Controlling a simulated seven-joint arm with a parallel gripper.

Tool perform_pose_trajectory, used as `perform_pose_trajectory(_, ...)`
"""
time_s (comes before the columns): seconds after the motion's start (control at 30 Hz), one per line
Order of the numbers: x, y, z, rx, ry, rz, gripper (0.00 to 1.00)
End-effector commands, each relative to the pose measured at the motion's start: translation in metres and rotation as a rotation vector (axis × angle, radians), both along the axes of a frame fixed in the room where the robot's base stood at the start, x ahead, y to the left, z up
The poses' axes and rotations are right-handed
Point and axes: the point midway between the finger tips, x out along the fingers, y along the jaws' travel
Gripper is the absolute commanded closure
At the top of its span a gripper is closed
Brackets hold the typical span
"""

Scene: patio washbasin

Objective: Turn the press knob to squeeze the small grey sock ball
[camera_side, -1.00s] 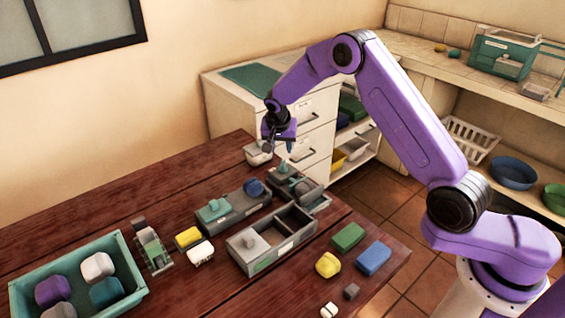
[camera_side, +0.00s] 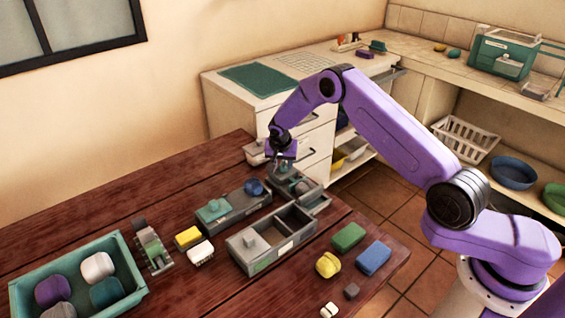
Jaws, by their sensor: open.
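My gripper (camera_side: 283,159) is open and points down at the back of the wooden table. It is right above the grey press (camera_side: 308,190), with its fingertips at the height of the press's teal knob. The fingers largely hide the knob, and I cannot tell whether they touch it. The inside of the press is not clearly visible.
A grey box with a teal knob and blue ball (camera_side: 232,208) stands left of the press. A two-compartment grey tray (camera_side: 262,262) is in front. Yellow, green and blue pieces lie right. A teal bin (camera_side: 135,262) holds several balls at left.

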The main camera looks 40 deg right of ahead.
Motion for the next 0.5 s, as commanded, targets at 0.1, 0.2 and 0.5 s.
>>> perform_pose_trajectory(0.1,-0.0001,0.0001,0.0001,0.000,0.000,0.000,0.80)
perform_pose_trajectory(0.2,-0.0002,0.0002,0.0002,0.000,0.000,0.000,1.00)
perform_pose_trajectory(0.5,0.0015,0.0018,0.0002,0.001,-0.001,-0.099,1.00)
